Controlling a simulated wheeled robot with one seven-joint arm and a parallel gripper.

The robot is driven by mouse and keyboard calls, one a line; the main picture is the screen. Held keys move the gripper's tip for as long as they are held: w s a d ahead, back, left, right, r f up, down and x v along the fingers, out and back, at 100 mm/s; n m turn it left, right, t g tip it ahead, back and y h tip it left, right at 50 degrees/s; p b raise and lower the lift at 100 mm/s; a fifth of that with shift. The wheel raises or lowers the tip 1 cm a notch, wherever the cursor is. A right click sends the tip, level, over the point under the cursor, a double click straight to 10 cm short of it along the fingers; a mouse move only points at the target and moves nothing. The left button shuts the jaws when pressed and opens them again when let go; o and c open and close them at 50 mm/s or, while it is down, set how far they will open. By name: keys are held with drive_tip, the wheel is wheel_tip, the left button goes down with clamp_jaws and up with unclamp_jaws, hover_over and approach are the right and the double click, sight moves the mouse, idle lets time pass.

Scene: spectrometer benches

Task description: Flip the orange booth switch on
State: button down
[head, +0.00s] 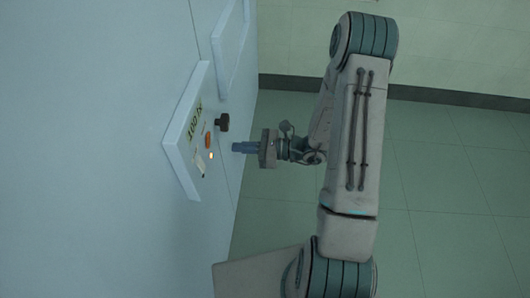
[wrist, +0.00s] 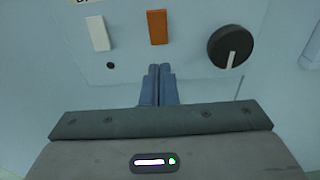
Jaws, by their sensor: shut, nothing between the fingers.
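The orange switch (wrist: 157,27) is an upright orange block on the pale panel, at the top middle of the wrist view. It also shows in the head view (head: 208,141), small, on the panel marked with booth lettering. My gripper (wrist: 160,68) is shut and empty, its blue fingertips together just below the orange switch in the wrist view, with a gap between in the picture. In the head view my gripper (head: 235,147) points left at the panel, its tips apart from the orange switch. I cannot tell which way the switch is set.
A white switch (wrist: 98,33) is left of the orange one, with a small dark hole (wrist: 110,65) below it. A black round knob (wrist: 230,46) with a white mark is to the right. Open floor (head: 440,180) lies to the right.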

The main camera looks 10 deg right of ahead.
drive_tip(key=f+b+v, duration=0.1)
drive_tip(key=v, duration=0.6)
drive_tip(key=shift+d+f+b, duration=0.3)
drive_tip(key=shift+f, duration=0.05)
drive_tip(key=shift+s, duration=0.1)
drive_tip(key=s+a+r+n+g+h, duration=0.4)
drive_tip(key=s+r+n+g+h, duration=0.4)
drive_tip(key=s+n, duration=0.4)
drive_tip(key=s+d+r+n+t+h, duration=0.3)
drive_tip(key=d+r+n+t+h, duration=0.2)
drive_tip(key=r+n+h, duration=0.3)
drive_tip(key=shift+d+r+n+t, duration=0.35)
drive_tip(key=shift+r+n, duration=0.4)
drive_tip(key=shift+n, duration=0.25)
